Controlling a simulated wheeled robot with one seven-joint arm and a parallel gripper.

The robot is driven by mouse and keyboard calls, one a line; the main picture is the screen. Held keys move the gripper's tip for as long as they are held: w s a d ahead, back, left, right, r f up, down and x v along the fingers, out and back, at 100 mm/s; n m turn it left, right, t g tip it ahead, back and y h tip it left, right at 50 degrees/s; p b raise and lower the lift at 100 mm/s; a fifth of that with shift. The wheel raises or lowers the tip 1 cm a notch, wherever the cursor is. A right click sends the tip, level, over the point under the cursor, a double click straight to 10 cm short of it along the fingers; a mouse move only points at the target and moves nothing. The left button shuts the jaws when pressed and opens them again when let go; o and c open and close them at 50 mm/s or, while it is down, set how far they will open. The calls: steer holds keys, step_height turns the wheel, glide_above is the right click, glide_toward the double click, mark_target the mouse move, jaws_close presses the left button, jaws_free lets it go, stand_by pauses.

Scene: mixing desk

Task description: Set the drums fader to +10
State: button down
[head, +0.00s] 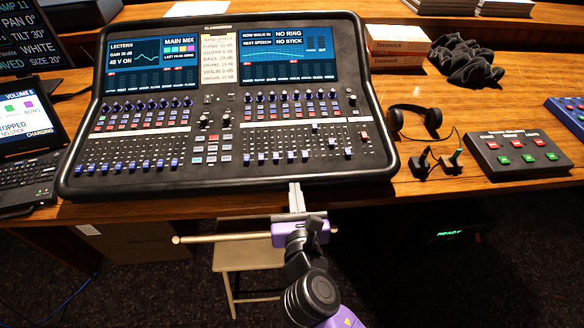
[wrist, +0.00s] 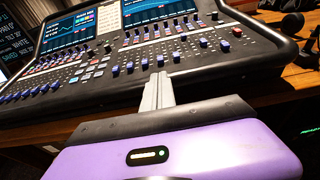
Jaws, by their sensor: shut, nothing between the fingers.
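The mixing desk (head: 236,185) lies on the wooden table, with a left and a right bank of blue-capped faders. In the right fader bank (head: 290,156) several caps sit low in a row, and one cap (head: 315,127) sits higher. Labels are too small to tell which is the drums fader. A band levels sheet (head: 217,65) stands between the two screens; its drums line is hard to read. My gripper (head: 294,186) is shut and empty at the desk's front edge, below the right bank. In the wrist view its fingers (wrist: 158,82) point toward the low caps; contact is unclear.
A stool (head: 245,257) stands under the table's front edge. Headphones (head: 414,120), a button box (head: 518,153) and boxes (head: 397,42) lie right of the desk. A laptop (head: 28,120) stands at left.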

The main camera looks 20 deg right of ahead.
mark_target(291, 158)
steer(key=x, duration=1)
steer(key=shift+p, duration=0.3)
steer(key=w, duration=0.1)
steer(key=p, duration=0.1)
steer(key=w+d, duration=0.1)
steer(key=shift+w+r, duration=0.35)
steer(key=shift+w+f, duration=0.1)
steer(key=shift+w, duration=0.25)
steer(key=shift+s, duration=0.1)
